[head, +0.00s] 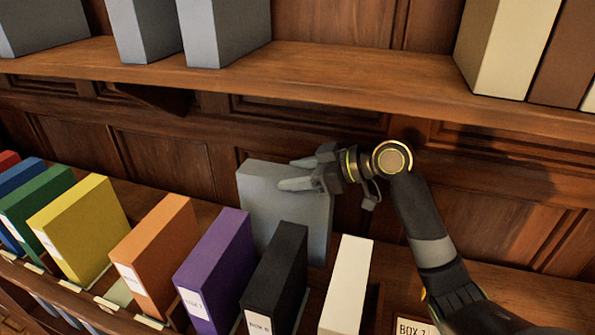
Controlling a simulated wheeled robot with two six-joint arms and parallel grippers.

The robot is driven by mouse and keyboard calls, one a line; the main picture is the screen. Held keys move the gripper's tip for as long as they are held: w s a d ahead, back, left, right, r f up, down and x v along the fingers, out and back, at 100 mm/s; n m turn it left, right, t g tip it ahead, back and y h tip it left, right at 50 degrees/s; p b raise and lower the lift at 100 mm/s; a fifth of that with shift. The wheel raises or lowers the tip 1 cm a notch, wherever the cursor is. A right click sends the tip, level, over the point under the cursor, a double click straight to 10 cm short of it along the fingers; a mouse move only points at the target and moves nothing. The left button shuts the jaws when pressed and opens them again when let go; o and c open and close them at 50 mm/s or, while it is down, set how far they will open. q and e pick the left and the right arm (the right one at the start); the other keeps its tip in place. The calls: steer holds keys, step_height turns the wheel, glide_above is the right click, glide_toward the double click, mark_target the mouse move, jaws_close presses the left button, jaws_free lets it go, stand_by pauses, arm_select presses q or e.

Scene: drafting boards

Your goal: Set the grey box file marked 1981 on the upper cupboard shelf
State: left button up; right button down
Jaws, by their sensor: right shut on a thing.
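A grey box file (285,210) is behind the purple and black boxes, its top rising above theirs. No 1981 marking shows on the side I see, and its lower part is hidden by those boxes. My right gripper (288,174) comes in from the right and is shut on the grey box file near its top edge. I cannot tell whether its base is clear of the lower shelf. The upper cupboard shelf (350,85) runs above the gripper. My left gripper is not in view.
On the upper shelf, grey boxes (225,30) stand at left and a cream box (503,45) at right, with a wide bare stretch between. Below stand yellow (80,230), orange (157,255), purple (217,270), black (276,280) and white (347,285) boxes.

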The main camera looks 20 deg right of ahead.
steer(key=c, duration=0.8)
jaws_free()
steer(key=shift+f, duration=0.1)
steer(key=shift+c, duration=0.2)
steer(key=shift+o, duration=1.3)
